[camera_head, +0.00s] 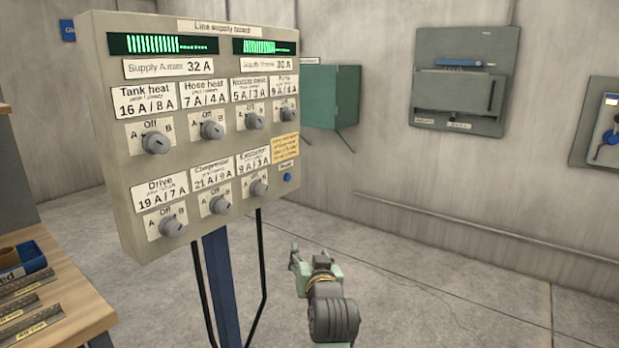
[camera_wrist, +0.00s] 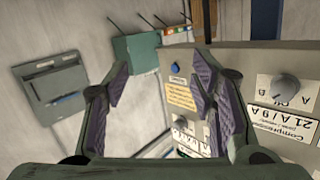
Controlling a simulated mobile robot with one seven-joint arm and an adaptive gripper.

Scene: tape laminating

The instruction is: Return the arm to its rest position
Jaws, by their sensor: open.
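My gripper (camera_head: 298,258) is in front of the grey floor, to the right of the line supply panel's post in the head view. In the wrist view my gripper (camera_wrist: 160,88) shows two purple-padded fingers spread apart with nothing between them. The line supply panel (camera_head: 196,255), a beige board with several grey knobs and two green bar displays, stands left of my gripper. Its face also shows upside down in the wrist view (camera_wrist: 235,65), behind the right finger. The gripper appears apart from the panel.
A wooden bench (camera_head: 72,290) with a blue bin (camera_head: 22,262) and labelled metal strips is at lower left. A green box (camera_head: 331,97), a grey wall unit (camera_head: 458,83) and another wall panel (camera_head: 600,125) are on the walls. Floor at right is clear.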

